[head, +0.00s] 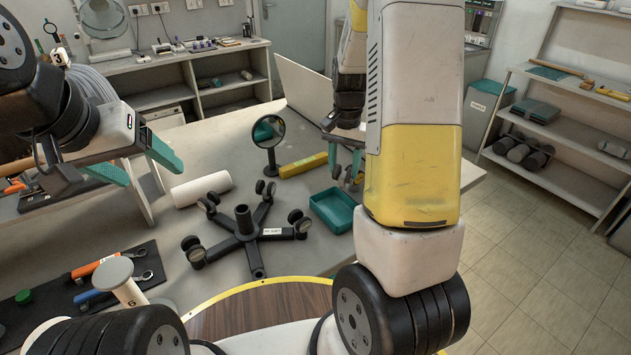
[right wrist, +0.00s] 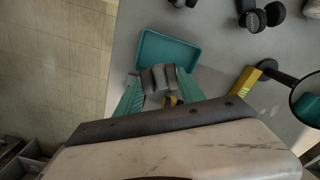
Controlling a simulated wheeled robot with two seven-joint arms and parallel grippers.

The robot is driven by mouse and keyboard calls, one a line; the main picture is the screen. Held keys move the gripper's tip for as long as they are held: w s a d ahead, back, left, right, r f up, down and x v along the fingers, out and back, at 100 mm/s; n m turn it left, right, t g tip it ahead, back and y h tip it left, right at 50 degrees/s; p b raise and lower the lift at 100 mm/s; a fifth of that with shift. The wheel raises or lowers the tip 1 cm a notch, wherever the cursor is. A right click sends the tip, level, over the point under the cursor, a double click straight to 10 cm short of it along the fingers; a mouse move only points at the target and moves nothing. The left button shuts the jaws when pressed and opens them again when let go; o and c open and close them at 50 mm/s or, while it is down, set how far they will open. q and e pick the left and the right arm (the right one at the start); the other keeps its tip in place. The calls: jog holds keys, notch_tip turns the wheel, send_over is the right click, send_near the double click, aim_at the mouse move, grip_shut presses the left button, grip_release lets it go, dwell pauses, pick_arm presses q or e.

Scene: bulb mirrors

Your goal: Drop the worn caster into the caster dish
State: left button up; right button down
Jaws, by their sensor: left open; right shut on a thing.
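The worn caster (right wrist: 160,79), dark grey, sits between the teal fingers of my right gripper (right wrist: 158,92), which is shut on it. In the right wrist view it overlaps the near side of the teal caster dish (right wrist: 180,42); its height above the dish is unclear. In the head view the dish (head: 333,211) stands right of the black chair base (head: 246,224), and its visible floor is bare. My right gripper (head: 345,168) is beyond the dish there, partly hidden by my arm. My left gripper (head: 138,166) is open and empty at the left, above the table.
A round mirror (head: 268,130) on a stand and a yellow bar (head: 303,165) lie behind the chair base. A white roll (head: 202,188) is to its left. A black mat (head: 85,293) with tools is at the front left. The chair base's front leg shows no caster.

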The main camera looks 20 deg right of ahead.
aim_at(344, 182)
jog(key=shift+w+d, duration=0.15)
jog(key=shift+f, duration=2.9)
jog(key=c, duration=0.6)
grip_release()
jog(key=shift+c, duration=0.2)
notch_tip(344, 182, up, 8)
jog(key=shift+f, duration=0.1)
